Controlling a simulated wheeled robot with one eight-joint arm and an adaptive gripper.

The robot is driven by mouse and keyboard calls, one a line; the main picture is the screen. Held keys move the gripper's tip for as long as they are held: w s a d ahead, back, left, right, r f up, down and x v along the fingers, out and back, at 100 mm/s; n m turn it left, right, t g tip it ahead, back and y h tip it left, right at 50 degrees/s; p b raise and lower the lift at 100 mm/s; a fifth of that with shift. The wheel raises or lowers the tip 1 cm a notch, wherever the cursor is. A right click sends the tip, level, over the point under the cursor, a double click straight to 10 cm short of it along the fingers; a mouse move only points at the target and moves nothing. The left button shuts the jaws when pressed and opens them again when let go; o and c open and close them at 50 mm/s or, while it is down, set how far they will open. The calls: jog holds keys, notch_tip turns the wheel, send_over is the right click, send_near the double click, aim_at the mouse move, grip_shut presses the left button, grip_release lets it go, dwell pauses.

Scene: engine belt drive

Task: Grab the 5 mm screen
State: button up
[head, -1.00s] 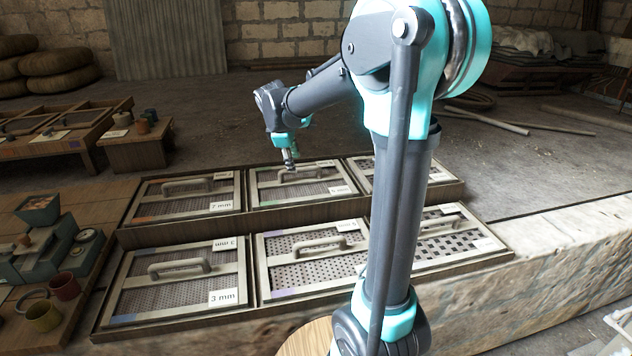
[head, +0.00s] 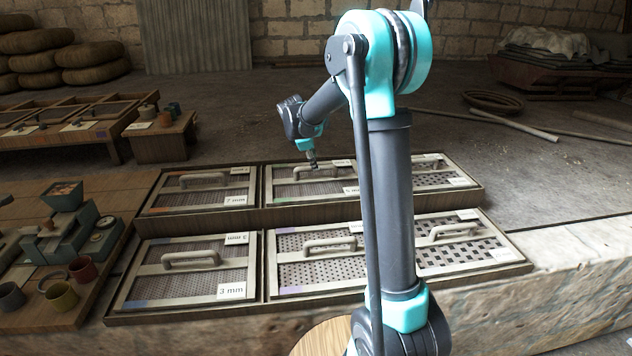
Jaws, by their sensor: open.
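Several framed mesh screens, each with a bar handle, lie in two rows in a wooden rack. The front left screen (head: 190,270) is labelled 3 mm; the back left screen (head: 200,188) seems to read 2 mm. My gripper (head: 313,162) is open and empty, over the handle of the back middle screen; contact is unclear.
My arm covers part of the right-hand screens. The wooden rack (head: 225,222) sits by a rough stone ledge (head: 580,260). A scale (head: 65,230) and cups (head: 60,295) stand at left. A low table (head: 75,130) is behind. The floor beyond the rack is open.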

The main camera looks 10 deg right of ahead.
aim_at(316, 174)
jog(key=shift+a+x, duration=0.1)
jog(key=shift+x, duration=1.4)
jog(key=shift+a+x, duration=0.15)
jog(key=shift+x, duration=1.35)
grip_shut()
